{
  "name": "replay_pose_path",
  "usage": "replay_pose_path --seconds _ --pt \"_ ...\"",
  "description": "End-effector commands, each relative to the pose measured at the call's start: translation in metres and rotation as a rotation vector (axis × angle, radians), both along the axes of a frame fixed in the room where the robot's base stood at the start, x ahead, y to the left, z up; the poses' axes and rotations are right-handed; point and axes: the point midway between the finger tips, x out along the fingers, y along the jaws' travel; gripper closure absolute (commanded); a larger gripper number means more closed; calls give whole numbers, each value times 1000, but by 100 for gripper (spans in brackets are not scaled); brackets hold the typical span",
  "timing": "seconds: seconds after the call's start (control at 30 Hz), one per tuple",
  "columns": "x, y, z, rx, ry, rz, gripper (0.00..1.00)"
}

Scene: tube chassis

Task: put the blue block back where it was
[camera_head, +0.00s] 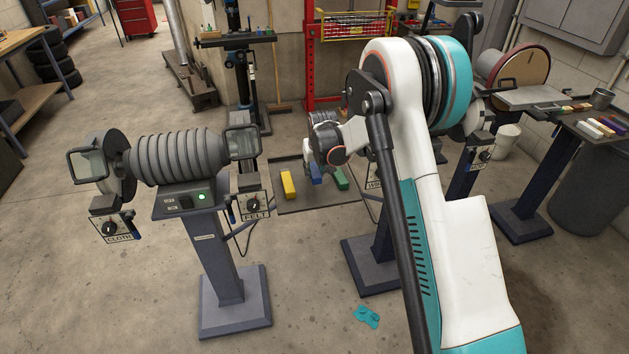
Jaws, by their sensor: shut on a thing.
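The blue block (315,179) shows below the end of my arm, between a yellow block (288,185) and a green block (341,179). My gripper (311,170) is small and partly hidden behind my wrist, and it is shut on the blue block. The three blocks appear over a dark flat mat or tray (300,204) on the floor behind the grinders. I cannot tell whether the blue block touches the mat or hangs just above it.
A pedestal grinder (180,158) with a green light stands at the left. My arm covers much of a second pedestal machine (370,265). A side bench (603,133) with coloured blocks stands at the right. A teal rag (367,316) lies on the front floor.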

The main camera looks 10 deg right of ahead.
Motion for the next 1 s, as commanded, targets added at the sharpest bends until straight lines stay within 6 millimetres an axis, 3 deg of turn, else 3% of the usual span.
replay_pose_path --seconds 0.37,0.77,0.8,0.83,0.87,1.0 --pt "0 0 -42 0 -1 0 96" --pt "0 0 -47 0 0 0 96" --pt "0 0 -46 0 0 0 63" --pt "0 0 -46 0 0 0 56" --pt "0 0 -46 0 0 0 52" --pt "0 0 -46 0 0 0 52"
